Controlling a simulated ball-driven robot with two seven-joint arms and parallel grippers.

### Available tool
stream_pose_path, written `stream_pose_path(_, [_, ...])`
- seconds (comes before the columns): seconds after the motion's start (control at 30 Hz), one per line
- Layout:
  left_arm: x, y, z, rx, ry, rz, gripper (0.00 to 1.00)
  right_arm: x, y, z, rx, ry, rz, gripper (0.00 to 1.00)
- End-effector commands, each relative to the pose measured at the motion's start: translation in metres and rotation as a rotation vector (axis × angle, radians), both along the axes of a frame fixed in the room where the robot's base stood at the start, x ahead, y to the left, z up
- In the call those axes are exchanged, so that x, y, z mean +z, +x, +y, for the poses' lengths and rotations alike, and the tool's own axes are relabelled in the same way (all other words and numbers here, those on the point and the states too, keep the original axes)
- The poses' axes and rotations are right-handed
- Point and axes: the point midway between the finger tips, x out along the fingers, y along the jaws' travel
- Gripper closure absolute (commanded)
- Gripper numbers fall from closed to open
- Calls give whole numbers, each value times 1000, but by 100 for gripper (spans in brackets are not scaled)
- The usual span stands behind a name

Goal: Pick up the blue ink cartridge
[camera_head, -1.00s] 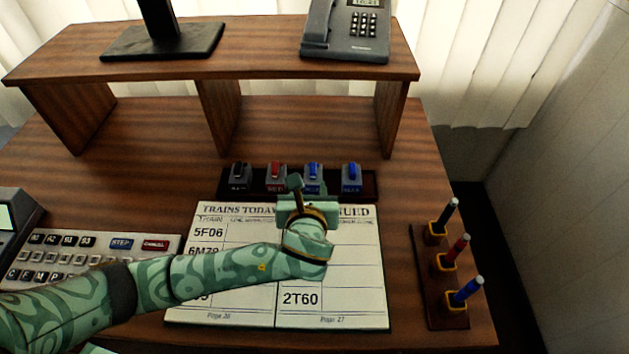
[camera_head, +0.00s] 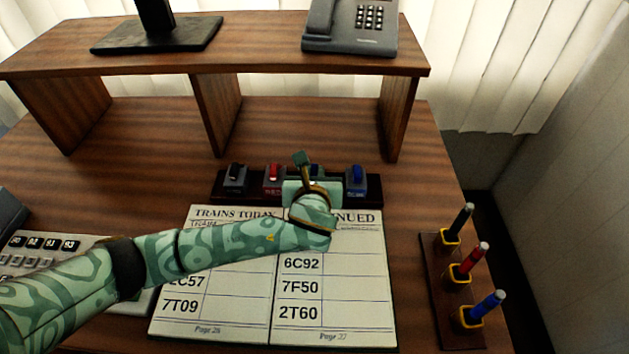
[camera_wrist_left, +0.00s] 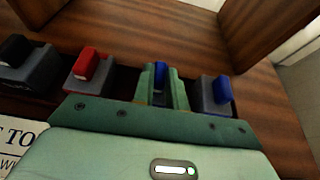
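Two blue ink cartridges stand in the dark rack (camera_head: 282,200) behind the open train book. The right-hand blue cartridge (camera_head: 357,183) is in clear view, also in the left wrist view (camera_wrist_left: 215,97). The other blue cartridge (camera_wrist_left: 160,71) shows between my left gripper's two green fingers; in the head view it is mostly hidden behind the gripper. My left gripper (camera_head: 302,160) is over the rack at this cartridge, and it also shows in the left wrist view (camera_wrist_left: 162,87). Its fingers are apart, on either side of the blue top; contact cannot be made out. My right gripper is not in view.
A black cartridge (camera_head: 235,178) and a red cartridge (camera_head: 273,179) stand left in the same rack. The wooden shelf (camera_head: 250,62) rises behind. The train book (camera_head: 345,318) lies in front. A pen holder (camera_head: 440,290) with three pens stands at right.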

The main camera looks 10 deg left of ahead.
Motion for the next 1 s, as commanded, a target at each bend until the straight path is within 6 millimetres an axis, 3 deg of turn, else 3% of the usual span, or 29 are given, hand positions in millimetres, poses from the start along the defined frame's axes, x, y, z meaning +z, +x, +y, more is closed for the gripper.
stream_pose_path(0.37, [2,0,0,0,0,0,100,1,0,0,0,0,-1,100])
stream_pose_path(0.53, [19,0,0,2,-2,-3,100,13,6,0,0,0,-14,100])
stream_pose_path(0.63, [41,-1,0,2,-2,-7,100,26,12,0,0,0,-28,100])
stream_pose_path(0.9, [107,-56,-9,-1,-6,-6,100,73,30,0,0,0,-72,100])
stream_pose_path(1.0, [114,-85,-14,-2,-4,-1,100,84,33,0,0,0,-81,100])
